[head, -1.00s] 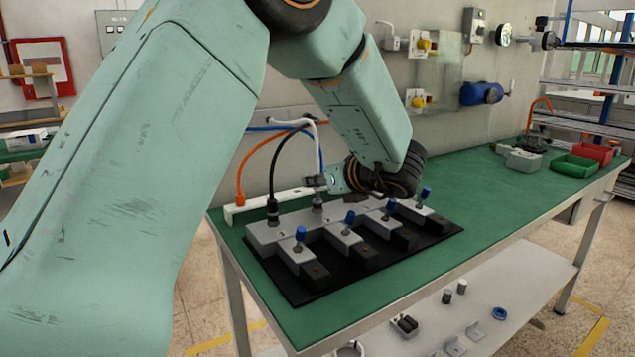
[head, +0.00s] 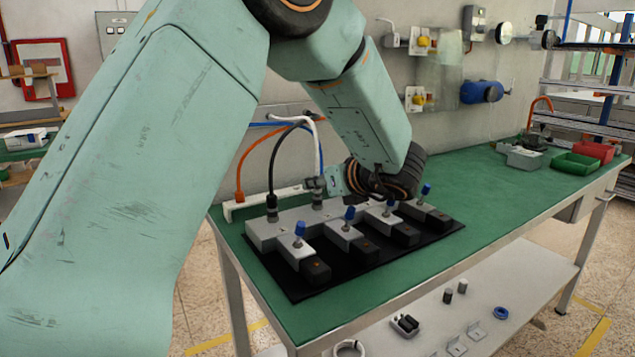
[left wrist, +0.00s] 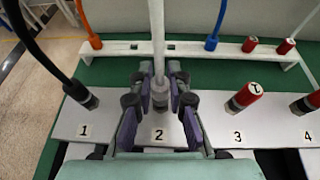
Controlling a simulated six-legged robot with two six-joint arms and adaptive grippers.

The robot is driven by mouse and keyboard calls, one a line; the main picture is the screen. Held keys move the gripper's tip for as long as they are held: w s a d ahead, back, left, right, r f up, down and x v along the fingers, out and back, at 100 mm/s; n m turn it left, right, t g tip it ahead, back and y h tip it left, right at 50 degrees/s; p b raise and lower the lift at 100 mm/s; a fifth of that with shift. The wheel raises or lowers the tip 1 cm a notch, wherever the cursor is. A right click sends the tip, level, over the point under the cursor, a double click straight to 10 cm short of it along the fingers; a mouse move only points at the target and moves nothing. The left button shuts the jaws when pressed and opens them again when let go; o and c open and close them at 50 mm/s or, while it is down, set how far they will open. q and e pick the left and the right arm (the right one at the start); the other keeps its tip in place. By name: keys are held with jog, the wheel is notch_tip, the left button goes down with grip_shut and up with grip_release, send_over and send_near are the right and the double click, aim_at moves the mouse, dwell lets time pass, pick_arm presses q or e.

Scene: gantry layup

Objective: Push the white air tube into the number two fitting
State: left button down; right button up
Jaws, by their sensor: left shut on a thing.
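The white air tube (left wrist: 157,35) comes down from above between the fingers of my left gripper (left wrist: 159,88), which is shut on its lower end. In the head view, the white tube (head: 312,130) arches down to my left gripper (head: 314,184), just above the number two fitting (head: 317,202). The fingers stand over the block face marked 2 (left wrist: 159,135). A grey collar shows between them; the fingers partly hide the fitting, and I cannot tell how deep the tube sits. My right gripper is not in view.
A black tube (left wrist: 38,50) stands in fitting 1, left of my fingers. Red plugs stand in fitting 3 (left wrist: 243,98) and fitting 4 (left wrist: 306,103). Behind is a white rail (left wrist: 130,48) with orange and blue tubes. Blue-topped valves (head: 349,215) stand in front.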

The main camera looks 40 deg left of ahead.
pick_arm(q)
jog(key=shift+f, duration=0.3)
jog(key=c, duration=1.2)
grip_release()
jog(key=shift+d, duration=0.1)
jog(key=v, duration=1.1)
jog(key=shift+s+d+r, duration=0.1)
jog(key=shift+d+r, duration=0.2)
jog(key=shift+r, duration=0.05)
jog(key=shift+c, duration=0.3)
